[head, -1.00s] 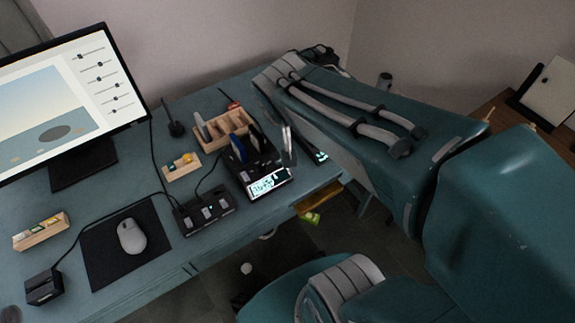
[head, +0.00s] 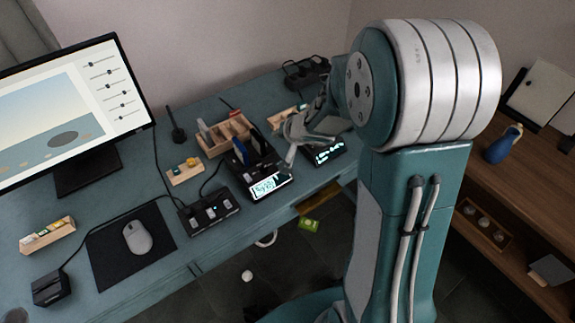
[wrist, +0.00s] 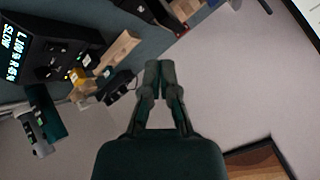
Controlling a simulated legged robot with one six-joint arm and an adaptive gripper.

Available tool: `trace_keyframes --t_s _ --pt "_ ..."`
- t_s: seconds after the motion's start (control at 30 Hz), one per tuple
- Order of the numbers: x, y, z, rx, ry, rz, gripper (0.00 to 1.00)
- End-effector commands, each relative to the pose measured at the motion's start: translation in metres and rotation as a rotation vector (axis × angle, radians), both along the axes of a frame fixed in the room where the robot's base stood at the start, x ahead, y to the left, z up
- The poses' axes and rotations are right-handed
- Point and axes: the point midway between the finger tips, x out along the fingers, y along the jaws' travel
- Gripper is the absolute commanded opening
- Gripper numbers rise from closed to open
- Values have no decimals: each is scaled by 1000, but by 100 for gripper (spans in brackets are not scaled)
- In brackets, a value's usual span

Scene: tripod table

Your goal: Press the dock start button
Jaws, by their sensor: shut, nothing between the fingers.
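A black dock-like unit (head: 241,158) with upright items in its slots and a lit screen (head: 270,184) stands near the desk's front edge in the head view. A second black unit with a lit display (head: 328,153) stands to its right, partly behind my arm. A display unit with green text (wrist: 13,50) shows at the upper left of the wrist view. I cannot make out which spot is the start button. My gripper (head: 290,157) is over the desk beside these units; contact cannot be told. In the wrist view its fingers (wrist: 166,68) are shut and empty.
A wooden organiser (head: 214,144), a black switch box (head: 209,212), a mouse (head: 138,237) on a black mat and a monitor (head: 70,110) share the desk. Cables run between them. A blue vase (head: 503,145) stands on the right shelf.

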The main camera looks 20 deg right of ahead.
Motion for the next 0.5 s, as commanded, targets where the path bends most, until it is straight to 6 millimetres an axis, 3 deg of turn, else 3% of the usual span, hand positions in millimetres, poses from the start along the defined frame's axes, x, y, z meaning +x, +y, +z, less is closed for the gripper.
trace_keyframes --t_s 0.5 --pt "0 3 -11 24 15 7 0"
